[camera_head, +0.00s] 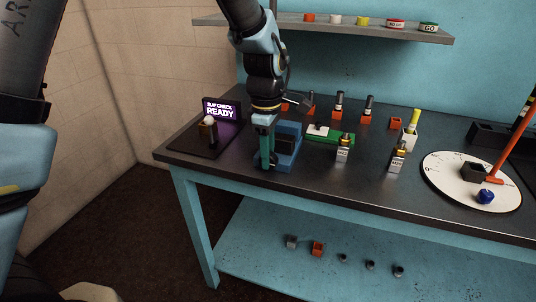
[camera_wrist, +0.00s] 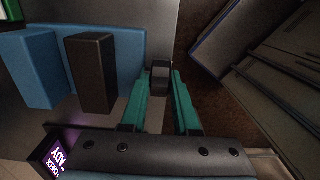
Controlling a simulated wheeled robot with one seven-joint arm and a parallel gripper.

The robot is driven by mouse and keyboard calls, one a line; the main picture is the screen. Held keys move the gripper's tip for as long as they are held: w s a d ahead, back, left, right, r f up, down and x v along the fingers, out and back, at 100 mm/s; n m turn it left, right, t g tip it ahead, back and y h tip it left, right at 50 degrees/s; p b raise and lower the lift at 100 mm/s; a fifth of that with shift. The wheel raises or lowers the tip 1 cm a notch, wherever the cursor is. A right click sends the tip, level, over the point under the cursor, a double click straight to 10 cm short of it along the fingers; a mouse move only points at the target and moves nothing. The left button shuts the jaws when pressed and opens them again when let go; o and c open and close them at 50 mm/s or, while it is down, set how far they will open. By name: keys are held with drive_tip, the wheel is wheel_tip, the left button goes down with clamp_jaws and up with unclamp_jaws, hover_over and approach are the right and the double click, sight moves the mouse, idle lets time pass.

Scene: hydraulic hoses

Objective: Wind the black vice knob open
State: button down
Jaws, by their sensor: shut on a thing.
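The blue vice (camera_head: 289,143) stands near the left front part of the dark bench top. In the wrist view its blue body (camera_wrist: 128,45) and a dark jaw block (camera_wrist: 92,72) lie left of my gripper. My gripper (camera_head: 267,165) points down at the vice's front side, over the bench's front edge. In the wrist view its two teal fingers (camera_wrist: 161,82) are closed on the black vice knob (camera_wrist: 160,75), which sits between the fingertips. The knob is mostly hidden by the fingers in the head view.
A sign reading "SLIP CHECK READY" (camera_head: 221,110) stands on a dark pad left of the vice. A green board (camera_head: 330,136) and upright fittings stand to the right, with a round white dial plate (camera_head: 450,190) farther right. A shelf (camera_head: 330,28) hangs behind.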

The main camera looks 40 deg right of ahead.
drive_tip(key=shift+w, duration=0.1)
drive_tip(key=g+h, duration=0.1)
drive_tip(key=g+h+b, duration=0.1)
drive_tip(key=g, duration=0.1)
drive_tip(key=g+h, duration=0.1)
drive_tip(key=shift+w+a+f, duration=0.2)
drive_tip(key=shift+w+a, duration=0.05)
drive_tip(key=shift+w, duration=0.15)
drive_tip(key=g+h, duration=0.1)
drive_tip(key=g, duration=0.1)
drive_tip(key=g+h+b, duration=0.1)
drive_tip(key=g, duration=0.1)
drive_tip(key=shift+w+a+f+g+h, duration=0.1)
drive_tip(key=shift+w+f+g+h, duration=0.05)
drive_tip(key=shift+g+h, duration=0.2)
drive_tip(key=c, duration=0.7)
unclamp_jaws()
drive_tip(key=shift+o, duration=0.2)
drive_tip(key=b+v, duration=0.2)
drive_tip(key=v, duration=0.8)
drive_tip(key=shift+w+a, duration=0.25)
drive_tip(key=shift+w, duration=0.1)
